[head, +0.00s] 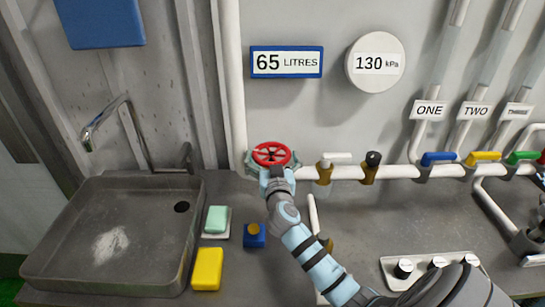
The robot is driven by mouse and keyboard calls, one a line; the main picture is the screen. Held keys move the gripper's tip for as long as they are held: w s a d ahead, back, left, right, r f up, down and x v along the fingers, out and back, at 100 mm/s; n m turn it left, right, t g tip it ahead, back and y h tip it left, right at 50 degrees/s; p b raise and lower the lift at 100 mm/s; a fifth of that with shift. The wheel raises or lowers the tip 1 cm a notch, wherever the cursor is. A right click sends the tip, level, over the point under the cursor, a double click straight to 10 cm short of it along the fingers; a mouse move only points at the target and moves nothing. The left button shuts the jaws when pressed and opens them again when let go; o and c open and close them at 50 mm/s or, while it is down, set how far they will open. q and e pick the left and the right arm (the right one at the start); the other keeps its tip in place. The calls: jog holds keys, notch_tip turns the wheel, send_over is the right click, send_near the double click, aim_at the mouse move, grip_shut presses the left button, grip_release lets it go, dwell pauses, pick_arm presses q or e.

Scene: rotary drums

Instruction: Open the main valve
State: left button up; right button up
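A red round handwheel valve (271,154) sits on the white pipe at the back of the counter, below the 65 LITRES display. My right gripper (272,168) is at the front edge of the wheel, seen from behind. Its fingers are mostly hidden, so I cannot tell whether they are open, shut or touching the rim. My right arm reaches up to it from the lower right. My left gripper is not in view.
Right of the wheel, a white-handled valve (336,158) and a black-knobbed valve (373,160) stand on the pipe. Blue (438,158), yellow (482,156) and green (522,156) levers follow. A sink (60,270), soap (217,219) and a yellow sponge (207,268) lie left.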

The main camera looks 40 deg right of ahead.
jog(key=c, duration=0.5)
jog(key=shift+y, duration=0.3)
jog(key=shift+s+d+n+t+y+p, duration=0.1)
jog(key=shift+d+n+t+y+p, duration=0.1)
jog(key=shift+n+t+y, duration=0.65)
jog(key=shift+s+d+n+t+y+p, duration=0.1)
jog(key=shift+d+n+t+y+p, duration=0.2)
jog(key=shift+n+y, duration=1.05)
jog(key=shift+t+y, duration=0.25)
jog(key=shift+y, duration=0.55)
jog(key=n+y+p, duration=0.1)
jog(key=y+p, duration=0.1)
jog(key=p, duration=0.2)
jog(key=shift+d+r, duration=0.1)
jog(key=shift+r, duration=0.05)
jog(key=shift+n+y+p, duration=0.4)
jog(key=shift+p, duration=0.05)
